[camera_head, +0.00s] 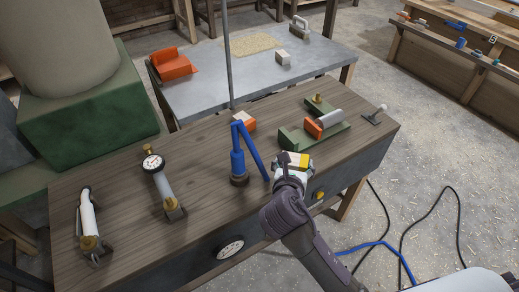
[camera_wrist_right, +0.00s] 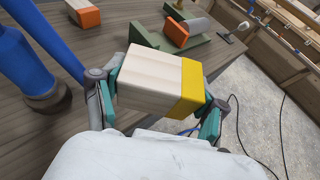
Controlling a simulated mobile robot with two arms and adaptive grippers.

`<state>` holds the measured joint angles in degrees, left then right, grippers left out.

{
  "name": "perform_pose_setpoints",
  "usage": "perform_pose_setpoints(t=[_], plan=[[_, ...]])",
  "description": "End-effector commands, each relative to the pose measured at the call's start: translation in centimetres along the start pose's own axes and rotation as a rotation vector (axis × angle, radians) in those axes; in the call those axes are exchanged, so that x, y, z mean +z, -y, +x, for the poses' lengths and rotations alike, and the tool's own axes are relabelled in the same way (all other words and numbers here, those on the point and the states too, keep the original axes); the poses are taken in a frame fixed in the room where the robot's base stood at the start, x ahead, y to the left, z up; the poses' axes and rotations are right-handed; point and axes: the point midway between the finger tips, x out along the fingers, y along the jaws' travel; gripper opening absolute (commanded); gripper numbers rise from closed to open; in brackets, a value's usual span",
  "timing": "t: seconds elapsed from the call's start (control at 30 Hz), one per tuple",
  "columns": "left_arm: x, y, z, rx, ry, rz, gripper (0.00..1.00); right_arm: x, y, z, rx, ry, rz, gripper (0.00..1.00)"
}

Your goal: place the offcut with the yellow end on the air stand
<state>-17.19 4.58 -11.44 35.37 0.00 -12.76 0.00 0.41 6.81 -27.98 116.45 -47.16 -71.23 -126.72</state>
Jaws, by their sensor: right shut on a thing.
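The offcut with the yellow end (camera_head: 298,159) is a pale wood block with a yellow band at one end. It fills the middle of the right wrist view (camera_wrist_right: 150,78), its yellow end to the right. My right gripper (camera_head: 291,168) is shut on it, with teal-padded fingers at either side, above the right front part of the brown wooden bench (camera_head: 120,210). This bench carries gauges and fittings and may be the air stand; I cannot tell for sure. My left gripper is not in view.
A blue upright fitting (camera_head: 238,160) stands just left of the held block. An orange-ended block (camera_head: 245,122) lies behind it. A green holder (camera_head: 295,140) with a grey and orange piece is behind right. A gauge fitting (camera_head: 154,165) stands left; bare wood lies between.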

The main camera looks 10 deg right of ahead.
Motion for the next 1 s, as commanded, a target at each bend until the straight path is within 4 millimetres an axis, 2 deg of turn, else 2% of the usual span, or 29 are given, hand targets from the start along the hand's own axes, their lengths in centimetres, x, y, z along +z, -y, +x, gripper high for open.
perform_pose_setpoints(t=[0.2, 0.4, 0.6, 0.87, 1.0], plan=[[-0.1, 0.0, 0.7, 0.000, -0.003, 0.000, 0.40, -1.4, -3.5, 4.9, 0.000, 0.000, 0.001, 0.37], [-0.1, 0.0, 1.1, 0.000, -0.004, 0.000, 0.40, -2.3, -5.7, 8.1, 0.000, 0.001, 0.001, 0.37], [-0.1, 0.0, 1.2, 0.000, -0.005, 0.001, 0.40, -2.8, -6.3, 9.0, 0.000, 0.001, 0.001, 0.37], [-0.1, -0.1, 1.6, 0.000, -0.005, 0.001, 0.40, -6.0, -6.3, 10.3, 0.001, -0.002, -0.001, 0.37], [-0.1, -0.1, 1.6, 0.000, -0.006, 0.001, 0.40, -6.2, -6.3, 10.3, 0.003, 0.001, 0.002, 0.37]])
